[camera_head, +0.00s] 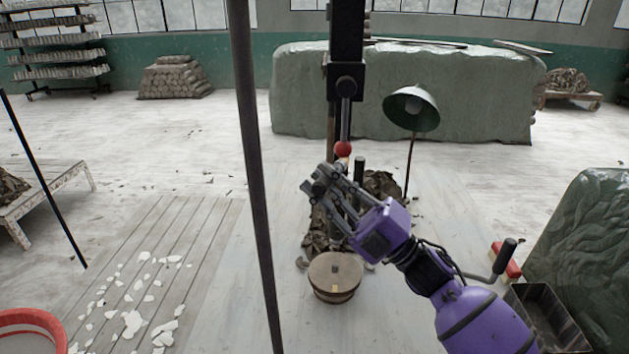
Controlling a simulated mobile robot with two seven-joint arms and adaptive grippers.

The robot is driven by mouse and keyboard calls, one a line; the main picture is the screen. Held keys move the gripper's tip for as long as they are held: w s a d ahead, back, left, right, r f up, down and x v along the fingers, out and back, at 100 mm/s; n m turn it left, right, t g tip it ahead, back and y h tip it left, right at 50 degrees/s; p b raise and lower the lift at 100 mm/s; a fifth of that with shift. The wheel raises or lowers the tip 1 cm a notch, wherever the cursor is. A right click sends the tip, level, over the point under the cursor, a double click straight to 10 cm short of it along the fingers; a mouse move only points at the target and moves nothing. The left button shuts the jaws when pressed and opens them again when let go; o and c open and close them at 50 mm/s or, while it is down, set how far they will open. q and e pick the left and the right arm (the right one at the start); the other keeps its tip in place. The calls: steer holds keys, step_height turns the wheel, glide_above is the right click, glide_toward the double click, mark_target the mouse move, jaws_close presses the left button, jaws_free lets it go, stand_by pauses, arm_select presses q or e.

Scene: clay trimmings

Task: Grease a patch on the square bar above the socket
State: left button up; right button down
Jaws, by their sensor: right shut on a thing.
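A dark upright square bar (347,30) stands at the top centre, with a dark block and round knob (345,85) on it. I cannot tell for sure which part is the socket. A lever ending in a red ball (342,149) hangs down below the block. My right gripper (322,182), on a purple arm from the lower right, is below and slightly left of the red ball. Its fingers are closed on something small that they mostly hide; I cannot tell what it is. No grease patch can be made out on the bar. My left gripper is not in view.
A long dark pole (256,170) crosses the view left of the bar. A round wooden-topped tub (334,278) stands below the gripper, near dark clay scraps (318,232). A green lamp (412,108) stands right of the bar. A metal tray (545,316) is at lower right.

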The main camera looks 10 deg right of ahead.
steer(key=shift+s+d, duration=0.15)
steer(key=shift+d, duration=0.45)
steer(key=shift+s+a, duration=0.15)
steer(key=shift+s, duration=0.3)
steer(key=shift+s+a, duration=0.25)
steer(key=shift+s, duration=0.55)
steer(key=shift+s+a, duration=0.2)
steer(key=shift+s, duration=0.65)
steer(key=shift+s+a, duration=0.25)
steer(key=shift+s, duration=0.55)
steer(key=s, duration=0.1)
steer(key=s+a, duration=0.1)
steer(key=s, duration=0.1)
steer(key=shift+w, duration=0.1)
